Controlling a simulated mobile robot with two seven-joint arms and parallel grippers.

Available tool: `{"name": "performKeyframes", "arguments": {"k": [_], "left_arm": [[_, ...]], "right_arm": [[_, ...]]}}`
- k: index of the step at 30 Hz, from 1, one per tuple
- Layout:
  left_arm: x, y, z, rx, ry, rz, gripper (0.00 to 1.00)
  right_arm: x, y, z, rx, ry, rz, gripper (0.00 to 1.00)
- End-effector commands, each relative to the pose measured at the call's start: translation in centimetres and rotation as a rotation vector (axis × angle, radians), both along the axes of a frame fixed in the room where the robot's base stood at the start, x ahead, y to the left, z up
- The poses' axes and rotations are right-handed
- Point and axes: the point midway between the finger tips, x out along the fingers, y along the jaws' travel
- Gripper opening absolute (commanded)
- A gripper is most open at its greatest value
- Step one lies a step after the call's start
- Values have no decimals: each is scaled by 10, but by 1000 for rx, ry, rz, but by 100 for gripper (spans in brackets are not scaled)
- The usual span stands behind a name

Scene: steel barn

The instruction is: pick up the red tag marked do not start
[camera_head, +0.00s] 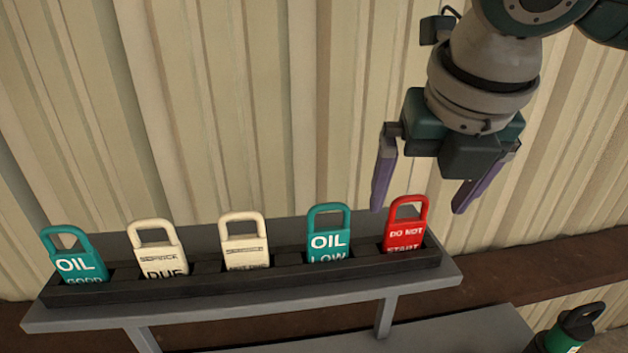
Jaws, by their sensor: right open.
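The red tag marked DO NOT START (404,234) stands upright in the right end slot of a black rack (200,283). It has a loop handle on top, and its lower edge is hidden in the rack. My right gripper (418,208) comes in from the top right, with its two purple fingers wide apart and nothing between them. The fingertips are near the height of the tag's handle in the picture, one to each side of it; the depth between them I cannot tell. My left gripper is not in view.
Left of the red tag stand a teal OIL LOW tag (328,242), two cream tags (245,250) (159,255) and a teal OIL GOOD tag (75,262). The rack sits on a grey shelf (250,305) before a corrugated wall.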

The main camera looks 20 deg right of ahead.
Motion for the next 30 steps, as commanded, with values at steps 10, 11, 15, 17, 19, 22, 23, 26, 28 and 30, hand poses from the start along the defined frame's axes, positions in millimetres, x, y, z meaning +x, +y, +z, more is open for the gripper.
{"name": "performKeyframes", "arguments": {"k": [10, 11, 15, 17, 19, 22, 23, 26, 28, 30], "left_arm": [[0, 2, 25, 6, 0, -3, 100], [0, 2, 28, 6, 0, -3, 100], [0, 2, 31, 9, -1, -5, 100], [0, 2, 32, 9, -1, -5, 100], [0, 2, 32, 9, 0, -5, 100], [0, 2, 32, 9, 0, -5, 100], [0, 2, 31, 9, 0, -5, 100], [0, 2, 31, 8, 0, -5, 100], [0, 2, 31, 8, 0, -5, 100], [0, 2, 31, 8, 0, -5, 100]], "right_arm": [[14, -7, -26, 0, 3, -3, 100], [16, -8, -30, 0, 2, -3, 100], [22, -10, -48, 0, 0, -1, 100], [24, -11, -52, 0, -1, 0, 100], [25, -12, -55, 0, -2, 0, 100], [25, -12, -56, 0, -3, 0, 100], [25, -12, -56, -1, -3, 1, 100], [25, -12, -56, 0, -3, 2, 100], [25, -12, -56, 0, -3, 1, 92], [25, -12, -56, 0, -3, 1, 84]]}}
